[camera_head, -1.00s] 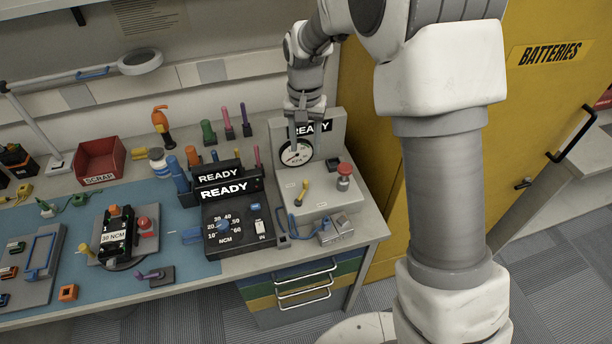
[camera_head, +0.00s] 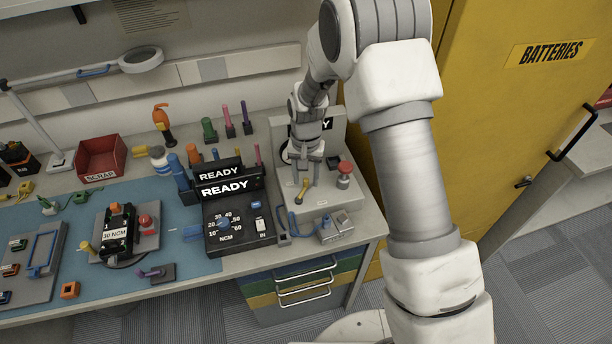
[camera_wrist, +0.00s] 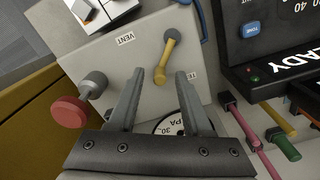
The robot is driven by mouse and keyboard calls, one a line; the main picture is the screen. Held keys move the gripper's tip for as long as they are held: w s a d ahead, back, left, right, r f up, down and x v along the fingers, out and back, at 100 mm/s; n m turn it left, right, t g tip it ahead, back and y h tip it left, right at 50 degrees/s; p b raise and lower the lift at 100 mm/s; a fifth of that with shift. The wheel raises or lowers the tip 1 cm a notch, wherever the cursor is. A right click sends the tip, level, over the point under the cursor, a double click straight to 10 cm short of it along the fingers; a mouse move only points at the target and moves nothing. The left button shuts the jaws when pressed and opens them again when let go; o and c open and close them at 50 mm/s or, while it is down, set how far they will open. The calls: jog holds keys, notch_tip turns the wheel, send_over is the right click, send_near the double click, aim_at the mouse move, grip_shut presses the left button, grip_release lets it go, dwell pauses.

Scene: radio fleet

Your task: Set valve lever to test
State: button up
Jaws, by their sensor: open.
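The valve lever (camera_head: 302,190) is a small yellow handle on a grey pivot, on the top face of the grey test unit (camera_head: 322,199). In the wrist view the lever (camera_wrist: 166,61) lies just beyond the fingertips, pointing back toward the gap between them. A VENT label (camera_wrist: 125,38) is on one side of it; a label starting "TE" (camera_wrist: 194,75) is on the other, partly hidden by a finger. My gripper (camera_head: 306,183) is open above the unit, close to the lever; its fingers also show in the wrist view (camera_wrist: 160,78). I cannot see contact.
A red knob (camera_head: 344,168) stands right of the lever. The gauge (camera_wrist: 168,126) is partly hidden behind my gripper. The black READY box (camera_head: 238,221) stands left of the unit. A yellow BATTERIES cabinet (camera_head: 480,110) is close on the right.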

aim_at(297, 189)
grip_shut()
jog(key=shift+a, duration=0.1)
jog(key=shift+w+a+n+b, duration=0.15)
jog(key=shift+a+n+b, duration=0.2)
jog(key=shift+n+b, duration=0.6)
jog(key=shift+a+n, duration=0.35)
jog(key=shift+n, duration=0.7)
jog(key=shift+a+n, duration=0.35)
jog(key=shift+n, duration=0.65)
grip_release()
notch_tip(297, 189, up, 18)
jog(key=shift+f, duration=0.25)
